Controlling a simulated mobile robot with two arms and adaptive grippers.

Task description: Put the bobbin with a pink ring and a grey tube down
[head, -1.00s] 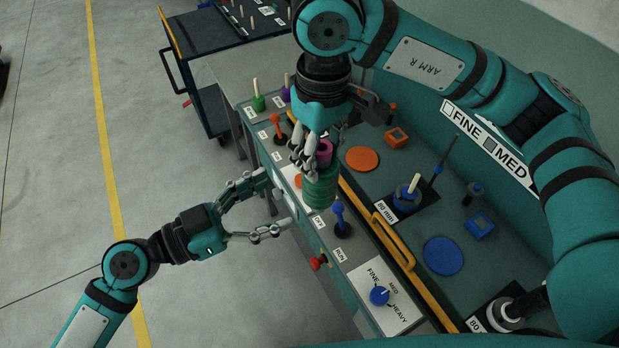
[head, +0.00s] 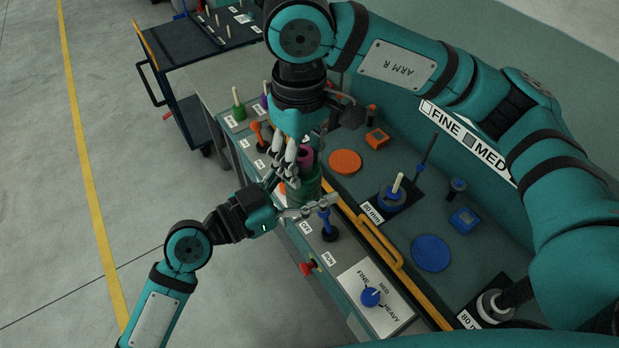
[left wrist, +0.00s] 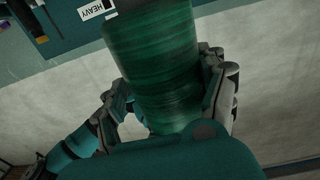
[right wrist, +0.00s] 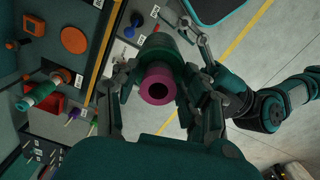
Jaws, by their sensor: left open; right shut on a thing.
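The bobbin (head: 304,188) is wound with green netting and has a pink ring (head: 307,157) at its upper end. In the left wrist view the winding (left wrist: 155,65) fills the space between the fingers; contact is unclear.
The bench has a blue peg stand marked 80 mm (head: 391,197), an orange disc (head: 345,162), a blue disc (head: 431,253) and a yellow rail (head: 378,240). A blue lever (head: 326,225) stands close to the left gripper. A dark trolley (head: 205,45) stands behind; the floor at left is clear.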

